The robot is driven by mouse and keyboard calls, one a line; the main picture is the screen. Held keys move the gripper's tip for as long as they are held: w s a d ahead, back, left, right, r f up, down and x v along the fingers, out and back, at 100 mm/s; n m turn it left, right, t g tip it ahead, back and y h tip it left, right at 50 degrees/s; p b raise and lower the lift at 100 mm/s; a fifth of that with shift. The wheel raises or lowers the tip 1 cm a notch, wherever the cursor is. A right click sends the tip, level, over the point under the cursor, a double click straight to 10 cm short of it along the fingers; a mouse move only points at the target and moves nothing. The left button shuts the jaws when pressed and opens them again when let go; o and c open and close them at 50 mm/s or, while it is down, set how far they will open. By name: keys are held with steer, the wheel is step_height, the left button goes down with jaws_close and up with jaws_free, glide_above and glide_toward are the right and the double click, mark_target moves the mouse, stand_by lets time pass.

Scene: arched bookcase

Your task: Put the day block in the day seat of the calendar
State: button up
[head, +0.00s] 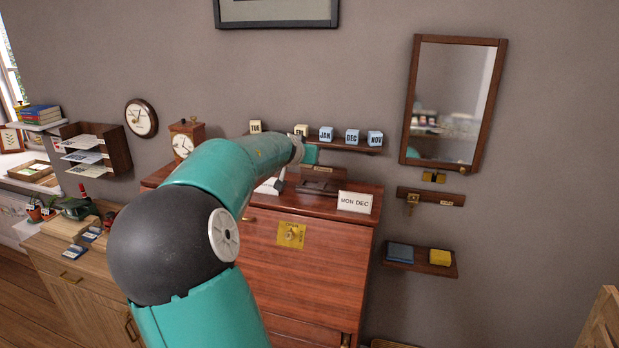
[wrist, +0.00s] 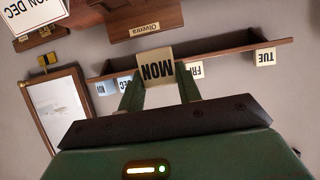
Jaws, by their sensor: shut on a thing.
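My gripper (wrist: 157,78) is shut on a pale block (wrist: 156,67) marked MON, which shows upside down between the fingers in the wrist view. In the head view my gripper (head: 311,154) is in front of the block shelf, above the desk top, and the held block is hidden. The dark wooden calendar (head: 318,187) stands on the desk top below my gripper. Part of it shows at the top of the wrist view (wrist: 160,14), with a name plate (wrist: 145,31) reading Oliveira. The block is apart from it in that view. The calendar's seats are not clear.
A wall shelf (head: 358,149) holds blocks TUE (head: 255,127), FRI (head: 301,130), JAN (head: 326,134), DEC (head: 352,137) and NOV (head: 375,138). A MON DEC card (head: 355,202) stands right of the calendar. A mantel clock (head: 184,141) stands at the desk's left; a mirror (head: 453,103) hangs right.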

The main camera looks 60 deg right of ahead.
mark_target(312, 176)
steer(key=d+f, duration=0.2)
steer(key=w+d+f, duration=0.1)
steer(key=d+f, duration=0.1)
steer(key=w+d+f, duration=0.1)
steer(key=d, duration=0.1)
steer(key=shift+d+f, duration=0.2)
steer(key=shift+f, duration=0.2)
steer(key=shift+w+d+f, duration=0.1)
steer(key=shift+d+f, duration=0.25)
steer(key=shift+f, duration=0.05)
steer(key=shift+d+f, duration=0.15)
steer(key=shift+f, duration=0.8)
steer(key=shift+d+f, duration=0.15)
steer(key=shift+f, duration=0.8)
steer(key=shift+w, duration=0.1)
steer(key=shift+f, duration=0.2)
steer(key=o, duration=1)
steer(key=shift+r, duration=0.1)
steer(key=shift+a+r, duration=0.1)
steer(key=shift+r, duration=0.05)
steer(key=shift+v, duration=5.9)
